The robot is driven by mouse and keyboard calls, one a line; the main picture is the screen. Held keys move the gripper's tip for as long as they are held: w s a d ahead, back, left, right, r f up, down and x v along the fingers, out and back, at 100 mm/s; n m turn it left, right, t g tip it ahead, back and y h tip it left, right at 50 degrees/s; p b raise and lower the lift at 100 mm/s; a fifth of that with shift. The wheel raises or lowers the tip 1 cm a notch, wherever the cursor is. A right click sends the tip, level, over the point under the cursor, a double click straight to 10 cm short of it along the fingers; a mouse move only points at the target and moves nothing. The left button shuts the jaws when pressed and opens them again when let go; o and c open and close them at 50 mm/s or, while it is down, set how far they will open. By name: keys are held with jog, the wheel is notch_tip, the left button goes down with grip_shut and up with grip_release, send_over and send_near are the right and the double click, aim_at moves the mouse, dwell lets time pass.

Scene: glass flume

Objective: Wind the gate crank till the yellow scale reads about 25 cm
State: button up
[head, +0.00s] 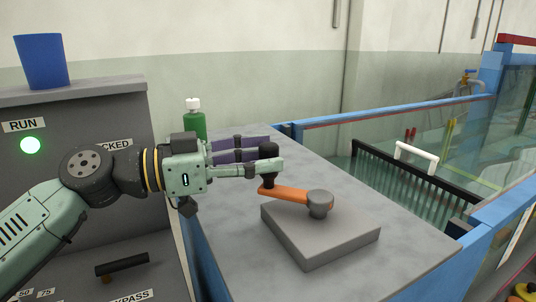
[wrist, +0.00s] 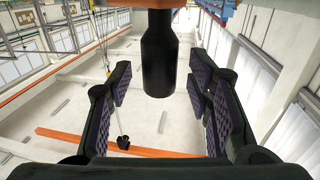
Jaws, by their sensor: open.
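The gate crank has an orange arm (head: 290,194), a grey hub (head: 320,203) and an upright black handle (head: 268,151). The arm points left from the hub, with the handle at its left end. My gripper (head: 272,158) reaches in from the left, level, with its fingers around the handle. In the wrist view the black handle (wrist: 159,60) hangs between the two open finger pads (wrist: 160,88), with a gap on both sides. I cannot make out the yellow scale or its reading in either view.
The crank stands on a grey block (head: 318,240) on a grey bench (head: 400,262). A green bottle (head: 195,122) stands behind my gripper. At left is a control panel with a lit green lamp (head: 30,145) and a blue cup (head: 42,61) on top. The glass-walled water channel (head: 400,182) lies beyond.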

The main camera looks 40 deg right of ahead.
jog(key=v, duration=1)
jog(key=shift+a, duration=0.2)
